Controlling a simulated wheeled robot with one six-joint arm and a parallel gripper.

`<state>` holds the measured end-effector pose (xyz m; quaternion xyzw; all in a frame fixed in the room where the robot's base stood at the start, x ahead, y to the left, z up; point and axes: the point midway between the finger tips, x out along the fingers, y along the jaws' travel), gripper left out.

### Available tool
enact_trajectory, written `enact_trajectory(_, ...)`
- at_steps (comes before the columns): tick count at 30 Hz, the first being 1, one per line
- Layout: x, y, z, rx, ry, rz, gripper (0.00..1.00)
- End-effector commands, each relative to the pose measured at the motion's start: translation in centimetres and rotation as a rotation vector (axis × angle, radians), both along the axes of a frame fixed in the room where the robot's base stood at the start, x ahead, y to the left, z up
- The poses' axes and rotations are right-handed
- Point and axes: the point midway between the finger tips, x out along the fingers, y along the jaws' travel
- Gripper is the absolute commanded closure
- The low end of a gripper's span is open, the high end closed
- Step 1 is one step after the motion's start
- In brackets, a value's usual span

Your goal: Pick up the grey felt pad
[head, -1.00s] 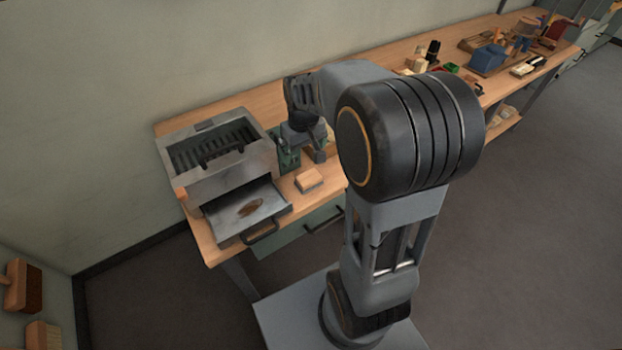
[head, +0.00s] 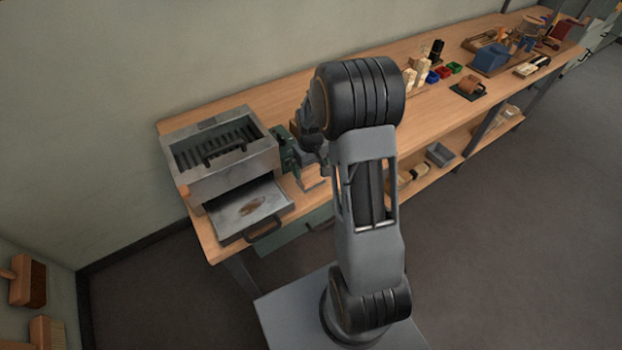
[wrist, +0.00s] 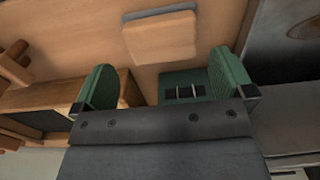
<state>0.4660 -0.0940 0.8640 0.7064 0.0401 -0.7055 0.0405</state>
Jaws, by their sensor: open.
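My gripper (wrist: 162,70) is open in the wrist view, its two green-faced fingers apart with no object held between them. Ahead of the fingertips, at the top of that view, a tan wooden block (wrist: 160,40) lies on the bench. A thin grey layer (wrist: 158,13) runs along its far edge; this is the only grey pad-like thing I see, and I cannot tell surely that it is the felt pad. In the head view the tan block (head: 311,181) shows beside the metal tray, partly hidden by my arm. My fingertips are hard to make out there.
A green fixture (wrist: 183,88) with a dark slot lies between the fingers in the wrist view. In the head view, a grey metal box (head: 225,165) with a pulled-out tray (head: 235,225) stands left. The bench (head: 400,120) is largely clear behind my arm; small containers sit farther right.

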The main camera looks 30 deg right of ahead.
Motion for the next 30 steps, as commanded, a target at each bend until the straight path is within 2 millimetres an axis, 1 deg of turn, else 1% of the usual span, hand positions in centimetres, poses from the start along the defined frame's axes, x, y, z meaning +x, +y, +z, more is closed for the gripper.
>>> enact_trajectory(9, -0.2, 0.2, -4.1, 0.001, 0.003, 0.0, 0.0)
enact_trajectory(14, -0.2, 0.2, -4.9, 0.0, 0.001, 0.0, 0.0)
enact_trajectory(20, -0.2, 0.2, -4.9, 0.0, 0.0, 0.0, 0.0)
enact_trajectory(23, -0.2, 0.2, -4.9, 0.0, 0.001, 0.0, 0.08)
enact_trajectory(30, -0.2, 0.2, -4.9, 0.0, 0.001, 0.0, 0.31)
